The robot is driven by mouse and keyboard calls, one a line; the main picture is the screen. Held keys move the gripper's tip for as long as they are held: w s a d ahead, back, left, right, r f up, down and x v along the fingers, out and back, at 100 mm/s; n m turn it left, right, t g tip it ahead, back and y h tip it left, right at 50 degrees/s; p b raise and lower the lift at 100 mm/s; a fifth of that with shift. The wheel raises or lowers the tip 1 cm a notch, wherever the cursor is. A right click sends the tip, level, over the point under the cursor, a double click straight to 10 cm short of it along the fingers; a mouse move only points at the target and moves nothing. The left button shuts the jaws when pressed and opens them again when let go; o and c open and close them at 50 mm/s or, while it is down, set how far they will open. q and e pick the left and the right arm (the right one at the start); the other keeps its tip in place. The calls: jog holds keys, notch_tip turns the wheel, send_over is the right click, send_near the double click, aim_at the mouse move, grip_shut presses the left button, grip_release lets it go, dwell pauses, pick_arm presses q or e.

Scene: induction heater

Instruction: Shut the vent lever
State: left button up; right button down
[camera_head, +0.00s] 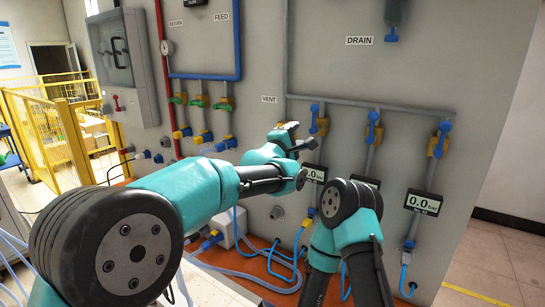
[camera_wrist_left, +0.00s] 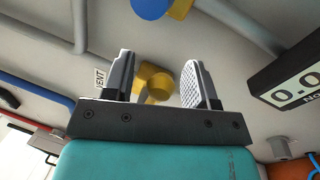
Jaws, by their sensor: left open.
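The vent valve is a yellow fitting (camera_wrist_left: 157,84) on the grey panel, beside the VENT label (camera_head: 269,99). In the left wrist view it sits in the gap between the fingers of my left gripper (camera_wrist_left: 160,80), with space on both sides. I cannot tell how far in front of the valve the fingers are. In the head view my left gripper (camera_head: 298,138) is at the panel just below the label and hides most of the valve. The lever's position cannot be made out. My right arm shows at the lower right, but its gripper is out of view.
A yellow valve with a blue lever (camera_head: 315,112) is close to the right of the gripper, with more such valves further right. Gauges (camera_head: 424,201) hang below them. Green-handled valves (camera_head: 198,101) are to the left. Blue hoses (camera_head: 297,262) run below.

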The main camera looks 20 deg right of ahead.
pick_arm(q)
jog(key=v, duration=1.6)
jog(key=shift+a, duration=0.2)
jog(key=shift+s, duration=0.1)
jog(key=w+a+f+m+y, duration=0.1)
jog(key=w+a+f+y, duration=0.15)
jog(key=a+f, duration=0.45)
jog(key=w+a+f+y, duration=0.2)
jog(key=w+f, duration=0.1)
jog(key=f, duration=0.7)
jog(key=s+a+f+m+g+y, duration=0.1)
jog(key=a+f+g+y, duration=0.1)
jog(key=a+f, duration=0.65)
jog(key=s+a+f+m+g+y, duration=0.1)
jog(key=a+f+y, duration=0.35)
jog(key=f, duration=0.75)
jog(key=s+a+f+m+g+y, duration=0.1)
jog(key=s+a+f+m+g, duration=0.4)
jog(key=s+a+f, duration=1.5)
jog(key=s+f+g, duration=0.1)
jog(key=s+g, duration=0.2)
jog(key=s, duration=0.1)
jog(key=shift+a+f, duration=0.2)
jog(key=shift+f, duration=0.1)
